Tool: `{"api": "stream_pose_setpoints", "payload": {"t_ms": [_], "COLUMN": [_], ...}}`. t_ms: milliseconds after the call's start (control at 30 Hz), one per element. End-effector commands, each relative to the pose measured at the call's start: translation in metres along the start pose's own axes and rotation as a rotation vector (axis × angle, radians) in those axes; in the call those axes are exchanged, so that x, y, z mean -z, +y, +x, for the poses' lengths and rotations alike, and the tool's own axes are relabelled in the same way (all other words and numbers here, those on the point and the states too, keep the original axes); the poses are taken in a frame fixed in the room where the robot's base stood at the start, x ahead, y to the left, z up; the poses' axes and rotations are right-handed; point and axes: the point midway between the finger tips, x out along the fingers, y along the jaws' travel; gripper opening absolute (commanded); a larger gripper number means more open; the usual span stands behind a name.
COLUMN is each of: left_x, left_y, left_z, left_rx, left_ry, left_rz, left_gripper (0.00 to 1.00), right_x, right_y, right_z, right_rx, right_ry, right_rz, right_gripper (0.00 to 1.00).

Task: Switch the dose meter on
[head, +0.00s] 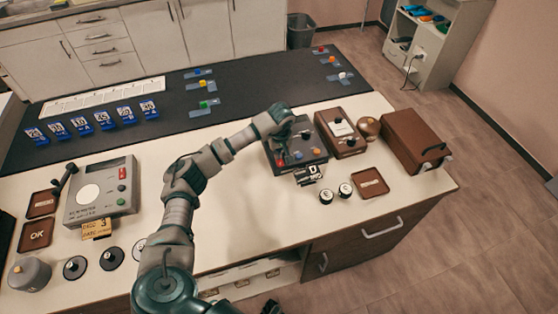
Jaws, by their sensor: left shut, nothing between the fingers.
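A dark grey control box (314,152) with a black knob and blue, orange and red controls stands right of the table's middle. My left gripper (281,158) is shut and empty at this box's left side, by the red control. It hides part of the box, and I cannot tell whether it touches. A light grey meter box (98,201) with a round white face, a green button and a red button stands at the left. Its lettering is too small to read surely, so I cannot tell which box is the dose meter. My right gripper is not in view.
A brown box with a knob (341,132) and a larger brown case (414,140) stand at the right. Small brown trays (370,183), round black-and-white pieces and a grey canister (30,274) lie near the front. Blue number cards line the dark mat (240,90).

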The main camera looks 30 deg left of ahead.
Motion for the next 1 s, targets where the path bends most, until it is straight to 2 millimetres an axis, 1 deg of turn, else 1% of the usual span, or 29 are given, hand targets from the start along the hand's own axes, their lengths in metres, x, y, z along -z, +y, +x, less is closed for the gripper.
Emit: {"api": "stream_pose_setpoints", "payload": {"t_ms": [233, 367, 467, 1000], "left_x": [-0.001, -0.001, 0.000, 0.008], "left_y": [0.000, 0.000, 0.000, 0.000], "left_z": [0.005, 0.003, -0.003, -0.052], "left_rx": [0.001, 0.002, 0.001, -0.001], "left_ry": [-0.001, -0.002, -0.002, 0.000], "left_rz": [0.001, 0.001, 0.001, -0.001], "left_gripper": [0.00, 0.00, 0.00, 0.00], "right_x": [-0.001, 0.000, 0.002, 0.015], "right_y": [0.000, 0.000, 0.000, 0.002], "right_z": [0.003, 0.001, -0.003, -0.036], "right_rx": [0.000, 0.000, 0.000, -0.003], "right_ry": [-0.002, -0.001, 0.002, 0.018], "right_rz": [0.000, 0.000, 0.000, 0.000], "right_gripper": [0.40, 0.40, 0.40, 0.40]}}
